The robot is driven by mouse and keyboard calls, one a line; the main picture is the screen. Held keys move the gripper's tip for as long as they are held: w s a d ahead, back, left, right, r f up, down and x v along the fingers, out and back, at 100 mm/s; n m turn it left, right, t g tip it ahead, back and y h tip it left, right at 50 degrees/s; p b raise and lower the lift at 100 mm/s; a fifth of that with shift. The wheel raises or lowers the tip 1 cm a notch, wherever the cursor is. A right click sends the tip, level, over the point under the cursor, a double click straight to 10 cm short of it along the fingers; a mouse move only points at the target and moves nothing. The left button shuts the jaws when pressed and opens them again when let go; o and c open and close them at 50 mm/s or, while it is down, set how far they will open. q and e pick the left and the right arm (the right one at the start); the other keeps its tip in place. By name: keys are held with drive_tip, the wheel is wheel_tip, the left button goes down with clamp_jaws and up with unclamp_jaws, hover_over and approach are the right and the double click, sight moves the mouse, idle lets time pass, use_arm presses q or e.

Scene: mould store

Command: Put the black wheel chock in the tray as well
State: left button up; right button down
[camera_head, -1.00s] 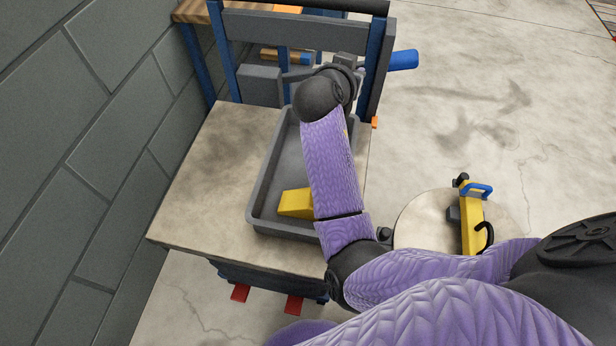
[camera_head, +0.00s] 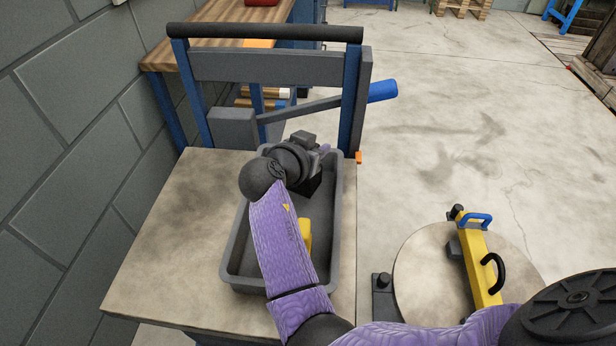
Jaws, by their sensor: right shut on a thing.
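A grey tray (camera_head: 235,262) lies on the worn top of a cart. My right gripper (camera_head: 314,163) is over the far part of the tray, shut on the black wheel chock (camera_head: 309,187). The chock shows as a dark block below the gripper, within the tray's outline. The wrist hides much of it, and I cannot tell whether it touches the tray floor. A yellow chock (camera_head: 306,236) lies in the tray nearer to me, partly hidden by my right forearm. My left gripper is not in view.
The cart top (camera_head: 165,240) is bare left of the tray. A blue and grey frame with a black handle bar (camera_head: 265,32) rises behind it. A grey block wall is at the left. A round plate (camera_head: 425,270) with a yellow lifting beam (camera_head: 477,262) stands at the right.

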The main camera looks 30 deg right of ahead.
sight(309, 187)
wheel_tip(309, 187, down, 4)
drive_tip(key=shift+b, duration=0.75)
drive_tip(key=shift+r, duration=0.2)
drive_tip(key=shift+c, duration=2.2)
unclamp_jaws()
